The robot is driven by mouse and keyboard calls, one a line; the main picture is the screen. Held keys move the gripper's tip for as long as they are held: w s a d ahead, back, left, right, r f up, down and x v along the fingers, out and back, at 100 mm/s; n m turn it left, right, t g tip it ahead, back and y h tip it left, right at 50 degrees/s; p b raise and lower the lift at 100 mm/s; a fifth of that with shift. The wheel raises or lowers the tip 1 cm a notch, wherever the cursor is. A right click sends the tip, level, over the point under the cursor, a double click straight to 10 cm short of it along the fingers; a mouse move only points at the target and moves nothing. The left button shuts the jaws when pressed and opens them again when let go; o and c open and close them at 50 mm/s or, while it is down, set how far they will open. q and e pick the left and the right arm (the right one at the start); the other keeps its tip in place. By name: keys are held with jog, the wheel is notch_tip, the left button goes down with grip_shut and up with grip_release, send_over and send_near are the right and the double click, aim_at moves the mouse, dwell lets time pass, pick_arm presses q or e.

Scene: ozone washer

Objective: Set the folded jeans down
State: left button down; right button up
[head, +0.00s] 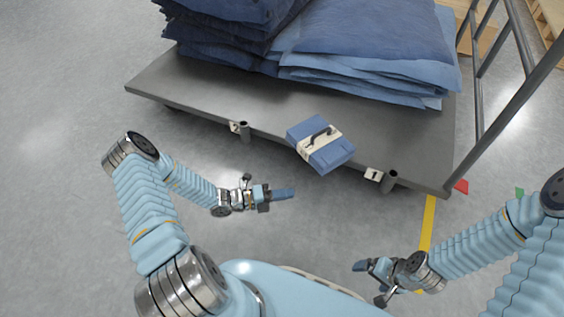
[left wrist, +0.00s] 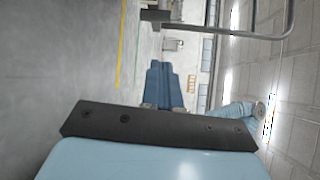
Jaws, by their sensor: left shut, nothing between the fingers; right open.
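A folded blue jeans bundle (head: 336,155) with a cream band and a dark handle lies at the front edge of the grey cart (head: 195,85) in the head view. It is tilted in the picture and seems to stick out past the edge. My left gripper (head: 284,194) is in front of the cart, left of and below the bundle in the picture, apart from it. My right gripper (head: 361,266) is open and empty near my body, well apart from the bundle.
Dark blue folded denim (head: 225,40) and lighter blue denim (head: 370,45) are stacked on the cart. A metal rail (head: 505,115) rises at its right end. The cart's left front deck is bare. A yellow line (head: 428,225) marks the floor.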

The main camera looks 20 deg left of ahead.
pick_arm(q)
jog(key=w+a+n+t+y, duration=0.1)
jog(key=w+a+n+t, duration=0.1)
jog(key=a+n+t, duration=0.15)
jog(key=b, duration=0.1)
send_near(317, 164)
jog(key=shift+g, duration=0.35)
jog(key=x, duration=0.5)
jog(key=shift+d+r, duration=0.3)
jog(key=shift+d, duration=0.1)
jog(key=shift+w, duration=0.55)
pick_arm(e)
jog(key=shift+a+f, duration=0.45)
jog(key=shift+f, duration=0.1)
